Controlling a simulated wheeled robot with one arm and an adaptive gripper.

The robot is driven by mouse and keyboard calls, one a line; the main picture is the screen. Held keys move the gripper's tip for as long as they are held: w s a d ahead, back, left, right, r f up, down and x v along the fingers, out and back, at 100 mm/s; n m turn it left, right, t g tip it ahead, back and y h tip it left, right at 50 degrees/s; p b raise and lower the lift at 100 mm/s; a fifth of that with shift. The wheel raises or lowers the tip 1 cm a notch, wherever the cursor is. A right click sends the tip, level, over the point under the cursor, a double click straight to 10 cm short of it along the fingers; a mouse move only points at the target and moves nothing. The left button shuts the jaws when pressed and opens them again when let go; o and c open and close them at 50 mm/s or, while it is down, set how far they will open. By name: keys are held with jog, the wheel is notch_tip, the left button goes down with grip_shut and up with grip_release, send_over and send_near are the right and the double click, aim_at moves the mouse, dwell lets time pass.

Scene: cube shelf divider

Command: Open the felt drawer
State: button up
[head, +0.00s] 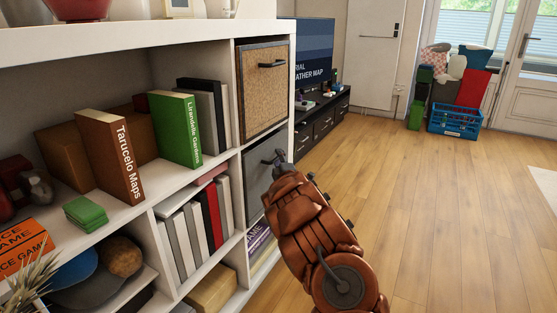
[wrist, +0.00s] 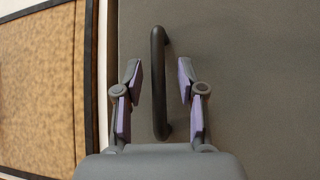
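The felt drawer (head: 259,187) is a dark grey front in the shelf's right column, below a tan woven drawer. Its front fills most of the wrist view (wrist: 260,70) and looks shut. Its dark bar handle (wrist: 158,85) runs up and down in the wrist view. My gripper (wrist: 157,72) is open, with one purple-padded finger on each side of the handle and a gap to both. In the head view my gripper (head: 276,160) is at the drawer's front, and my arm hides part of the drawer.
The tan woven drawer (head: 262,90) sits directly above, with its own handle. The white shelf (head: 140,225) holds books and boxes on the left. A dark TV cabinet (head: 318,125) stands behind. The wooden floor (head: 450,220) on the right is clear.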

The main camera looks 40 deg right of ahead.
jog(key=shift+w+d+r, duration=0.15)
jog(key=shift+w+d, duration=0.1)
jog(key=shift+w, duration=0.2)
grip_shut()
dwell(0.6)
